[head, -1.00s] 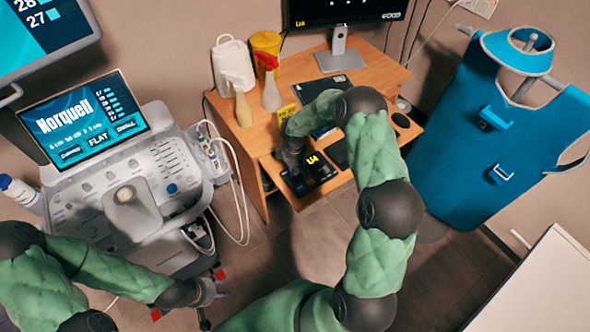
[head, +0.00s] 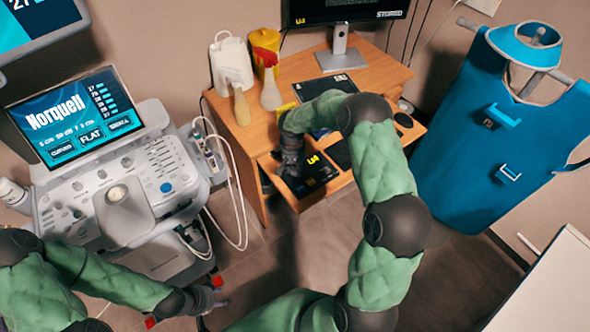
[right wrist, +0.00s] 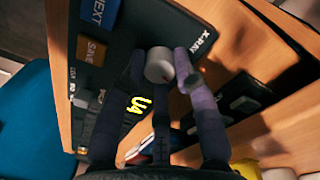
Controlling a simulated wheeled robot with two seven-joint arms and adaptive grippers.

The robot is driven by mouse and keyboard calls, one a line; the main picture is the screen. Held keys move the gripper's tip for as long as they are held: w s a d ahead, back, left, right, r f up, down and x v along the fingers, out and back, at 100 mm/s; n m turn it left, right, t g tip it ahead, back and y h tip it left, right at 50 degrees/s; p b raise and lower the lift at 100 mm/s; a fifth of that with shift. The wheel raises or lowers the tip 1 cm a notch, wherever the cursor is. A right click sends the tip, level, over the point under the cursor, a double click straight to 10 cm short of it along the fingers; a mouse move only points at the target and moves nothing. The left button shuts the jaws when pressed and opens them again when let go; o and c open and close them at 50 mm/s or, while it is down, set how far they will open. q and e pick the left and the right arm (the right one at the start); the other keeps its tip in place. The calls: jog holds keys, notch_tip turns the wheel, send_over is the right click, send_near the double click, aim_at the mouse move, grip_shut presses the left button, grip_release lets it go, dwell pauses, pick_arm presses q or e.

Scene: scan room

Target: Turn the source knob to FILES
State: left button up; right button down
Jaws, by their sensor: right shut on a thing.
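The source knob (right wrist: 160,65) is a small light-grey round knob with a reddish mark. It stands on a black panel (right wrist: 115,50) in the right wrist view. A white X-RAY label is printed beside it; I cannot make out a FILES label. My right gripper (right wrist: 161,69) is shut on the knob, fingers around its sides.
Blue NEXT (right wrist: 99,13) and brown SAVE (right wrist: 91,50) buttons sit on the panel. Spray bottles (head: 269,92) and a monitor (head: 345,12) stand on the desk. The ultrasound cart (head: 180,215) is at left, a blue apron (head: 490,140) at right.

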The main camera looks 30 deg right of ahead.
aim_at(293, 169)
jog(key=m+b, duration=0.1)
jog(key=m, duration=0.5)
jog(key=shift+a+f, duration=0.1)
jog(key=shift+m, duration=0.3)
dwell(0.3)
jog(key=c, duration=0.9)
grip_release()
jog(key=shift+c, duration=0.2)
jog(key=shift+w+r, duration=0.1)
jog(key=shift+r, duration=0.35)
notch_tip(293, 169, up, 11)
jog(key=shift+w+a, duration=0.15)
jog(key=shift+w, duration=0.05)
